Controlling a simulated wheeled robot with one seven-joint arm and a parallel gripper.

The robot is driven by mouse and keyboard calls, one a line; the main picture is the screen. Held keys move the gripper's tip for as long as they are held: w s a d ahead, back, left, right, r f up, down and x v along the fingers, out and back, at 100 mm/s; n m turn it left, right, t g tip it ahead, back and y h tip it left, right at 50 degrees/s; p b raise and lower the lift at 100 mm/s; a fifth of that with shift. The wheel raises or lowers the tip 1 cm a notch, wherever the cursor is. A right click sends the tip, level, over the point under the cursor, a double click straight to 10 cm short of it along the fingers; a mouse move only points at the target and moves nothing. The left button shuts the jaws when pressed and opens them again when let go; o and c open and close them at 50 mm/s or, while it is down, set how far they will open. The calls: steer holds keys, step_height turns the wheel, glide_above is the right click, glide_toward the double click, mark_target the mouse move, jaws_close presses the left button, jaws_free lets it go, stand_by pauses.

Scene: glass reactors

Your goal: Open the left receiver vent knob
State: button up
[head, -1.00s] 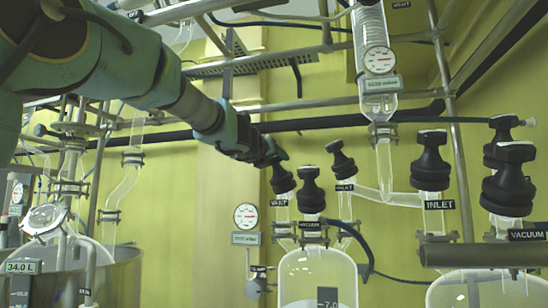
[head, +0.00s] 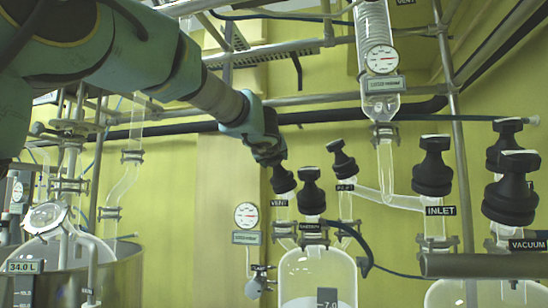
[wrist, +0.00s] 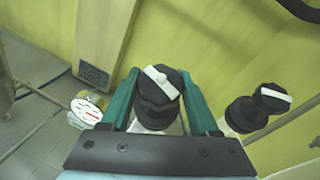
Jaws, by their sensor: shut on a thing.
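The left receiver vent knob (head: 283,181) is a black knob on a glass neck, above a small VENT label, at the centre of the head view. In the wrist view the vent knob (wrist: 158,98) has a white bar across its top and sits between my two teal fingers. My gripper (head: 274,160) comes down on it from the upper left and is shut on it; it also shows in the wrist view (wrist: 160,90). The left receiver (head: 318,272) is the clear glass vessel below.
The black vacuum knob (head: 311,192) and a tilted black knob (head: 341,158) stand close to the right. The inlet knob (head: 433,167) is farther right. A gauge (head: 246,215) hangs on the left. Metal rails and a dark hose run behind my arm.

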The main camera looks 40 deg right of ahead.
stand_by(0.4)
steer(key=o, duration=1.4)
steer(key=b+v, duration=0.2)
steer(key=v, duration=0.8)
steer(key=shift+s+a+b, duration=0.25)
steer(key=shift+s+b, duration=0.1)
